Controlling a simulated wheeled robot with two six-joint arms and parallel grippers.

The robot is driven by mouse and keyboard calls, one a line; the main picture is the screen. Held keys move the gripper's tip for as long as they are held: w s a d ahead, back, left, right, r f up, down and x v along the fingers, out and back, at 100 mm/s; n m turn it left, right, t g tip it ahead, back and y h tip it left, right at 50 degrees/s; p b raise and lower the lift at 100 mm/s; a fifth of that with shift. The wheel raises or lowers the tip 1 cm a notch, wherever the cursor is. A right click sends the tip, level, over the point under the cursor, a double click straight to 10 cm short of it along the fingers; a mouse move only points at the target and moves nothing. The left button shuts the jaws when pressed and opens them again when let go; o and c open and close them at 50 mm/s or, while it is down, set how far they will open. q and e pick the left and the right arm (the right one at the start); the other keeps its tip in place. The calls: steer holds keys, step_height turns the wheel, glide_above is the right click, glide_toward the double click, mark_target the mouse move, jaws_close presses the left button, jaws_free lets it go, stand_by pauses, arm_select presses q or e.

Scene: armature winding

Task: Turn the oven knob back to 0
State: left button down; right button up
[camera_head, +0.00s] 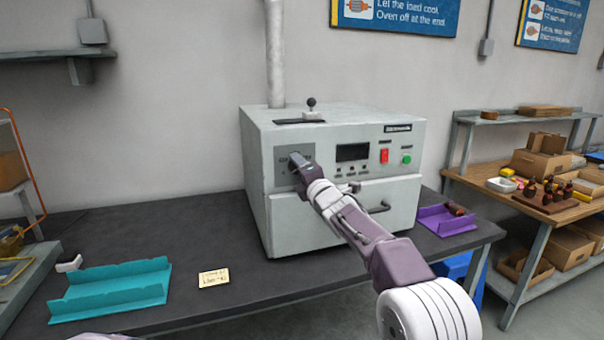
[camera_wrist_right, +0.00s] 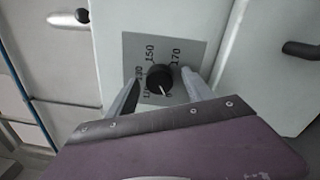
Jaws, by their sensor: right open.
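The oven (camera_head: 335,220) is a pale grey box on the dark bench. Its black knob (camera_wrist_right: 159,78) sits on a grey dial plate (camera_wrist_right: 190,55) with printed numbers, of which 150 and 170 are readable. A white pointer line on the knob points to the lower right in the wrist view. My right gripper (camera_head: 298,163) reaches the dial plate at the oven's upper left front. In the wrist view my right gripper (camera_wrist_right: 160,92) is open, with one finger on each side of the knob and gaps showing. The head view hides the knob behind the gripper. My left gripper is not in view.
The oven front also has a dark display (camera_head: 352,152), a red switch (camera_head: 384,156), a green button (camera_head: 406,159) and a door handle (camera_head: 378,208). A teal tray (camera_head: 110,290) and a note card (camera_head: 214,278) lie left. A purple tray (camera_head: 446,222) lies right.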

steer(key=b+v, duration=0.4)
steer(key=v, duration=0.5)
